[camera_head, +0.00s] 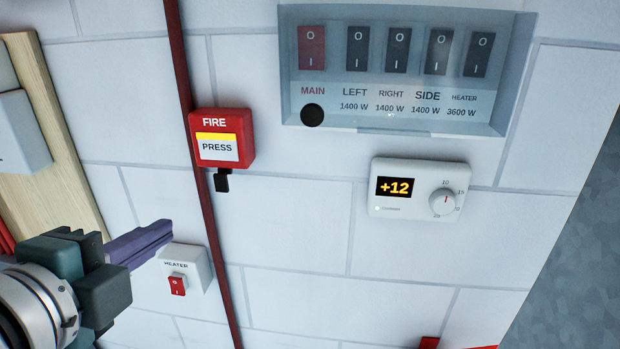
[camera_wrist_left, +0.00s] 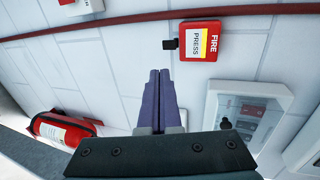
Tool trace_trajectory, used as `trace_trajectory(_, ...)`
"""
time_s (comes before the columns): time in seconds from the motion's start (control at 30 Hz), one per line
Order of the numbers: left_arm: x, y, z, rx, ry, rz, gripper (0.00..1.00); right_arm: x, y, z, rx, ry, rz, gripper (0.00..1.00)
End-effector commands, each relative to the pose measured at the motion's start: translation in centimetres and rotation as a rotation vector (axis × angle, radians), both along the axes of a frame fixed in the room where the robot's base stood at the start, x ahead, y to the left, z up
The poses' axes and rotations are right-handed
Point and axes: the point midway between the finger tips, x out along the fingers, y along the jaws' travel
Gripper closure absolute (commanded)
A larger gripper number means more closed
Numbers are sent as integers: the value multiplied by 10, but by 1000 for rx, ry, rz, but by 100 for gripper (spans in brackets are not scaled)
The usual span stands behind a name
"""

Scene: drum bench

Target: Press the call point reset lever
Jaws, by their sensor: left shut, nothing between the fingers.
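The red fire call point (camera_head: 222,138) is on the white block wall, with a yellow and white PRESS panel. Its small black reset lever (camera_head: 222,182) hangs below its lower edge. In the left wrist view the call point (camera_wrist_left: 200,41) is at the top, and the lever (camera_wrist_left: 170,44) sticks out on its left side. My left gripper (camera_head: 170,232) is shut and empty, with its purple fingers together, below and left of the lever and apart from it. In the wrist view its fingers (camera_wrist_left: 160,85) point up toward the lever. My right gripper is not in view.
A heater switch box (camera_head: 186,270) is close beside my left fingertips. A clear-covered switch panel (camera_head: 400,108) and a thermostat (camera_head: 418,188) are to the right. A red pipe (camera_head: 197,180) runs behind the call point. A fire extinguisher (camera_wrist_left: 60,128) shows in the wrist view.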

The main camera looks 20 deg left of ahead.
Motion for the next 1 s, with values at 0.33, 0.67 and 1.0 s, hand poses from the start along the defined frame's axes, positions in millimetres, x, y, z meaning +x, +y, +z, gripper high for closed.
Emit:
trace_trajectory(0.33, 16, 5, -3, -3, -1, 3, 100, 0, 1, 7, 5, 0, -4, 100)
trace_trajectory(0.67, 74, 21, -21, -5, -1, 5, 100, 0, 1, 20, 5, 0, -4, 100)
trace_trajectory(1.0, 120, 35, -29, -5, 0, 5, 100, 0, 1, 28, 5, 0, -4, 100)
